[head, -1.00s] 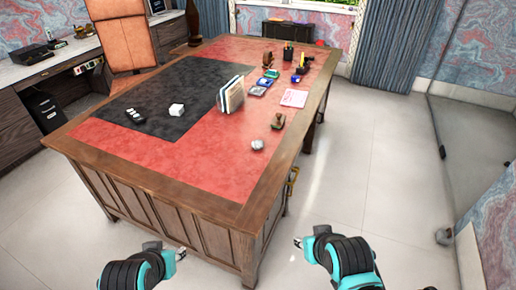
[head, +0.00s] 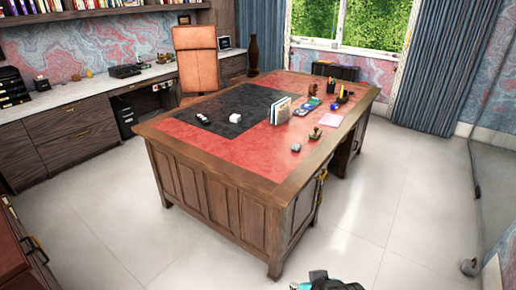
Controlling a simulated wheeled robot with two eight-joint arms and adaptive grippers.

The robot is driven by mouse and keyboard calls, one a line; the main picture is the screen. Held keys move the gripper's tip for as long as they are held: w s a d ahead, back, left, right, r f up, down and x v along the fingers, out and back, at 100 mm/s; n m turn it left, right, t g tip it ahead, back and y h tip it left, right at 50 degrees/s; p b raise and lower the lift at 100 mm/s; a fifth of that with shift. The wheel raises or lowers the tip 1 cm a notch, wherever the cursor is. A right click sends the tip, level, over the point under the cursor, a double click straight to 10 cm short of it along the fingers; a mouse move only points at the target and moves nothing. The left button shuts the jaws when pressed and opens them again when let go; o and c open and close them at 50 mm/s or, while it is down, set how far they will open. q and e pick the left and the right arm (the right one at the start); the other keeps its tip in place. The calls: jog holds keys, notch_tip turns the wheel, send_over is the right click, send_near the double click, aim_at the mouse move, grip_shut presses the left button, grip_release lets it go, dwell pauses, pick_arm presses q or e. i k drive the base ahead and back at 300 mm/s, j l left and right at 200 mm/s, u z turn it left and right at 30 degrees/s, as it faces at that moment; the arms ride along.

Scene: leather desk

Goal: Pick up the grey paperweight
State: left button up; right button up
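A small grey lump that looks like the grey paperweight (head: 296,147) sits on the red leather of the desk (head: 235,150), near its front right edge. It is too small to make out in detail. My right gripper (head: 301,285) shows only in part at the bottom edge, in front of the desk and well apart from the paperweight. I cannot tell whether its fingers are open. My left gripper is out of view.
A dark stamp-like object (head: 315,133) stands close behind the paperweight. A file holder (head: 280,110), a pink paper (head: 330,120) and a white block (head: 235,118) are also on the desk. The tiled floor (head: 370,200) on the right is clear.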

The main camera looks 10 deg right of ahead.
aim_at(296, 147)
jog(key=i+l+u, duration=0.4)
jog(key=l+u, duration=0.25)
jog(key=i+l+u, duration=0.1)
jog(key=l+u, duration=0.2)
jog(key=i+l, duration=0.15)
jog(key=l, duration=0.5)
jog(key=i+l, duration=0.15)
jog(key=l, duration=0.5)
jog(key=i+l, duration=0.2)
jog(key=l, duration=0.45)
jog(key=i+l, duration=0.15)
jog(key=l, duration=0.55)
jog(key=i+l, duration=0.15)
jog(key=l, duration=0.5)
jog(key=i+l, duration=0.15)
jog(key=l, duration=0.5)
jog(key=i+l, duration=0.15)
jog(key=l, duration=0.5)
jog(key=i+l, duration=0.2)
jog(key=l, duration=0.45)
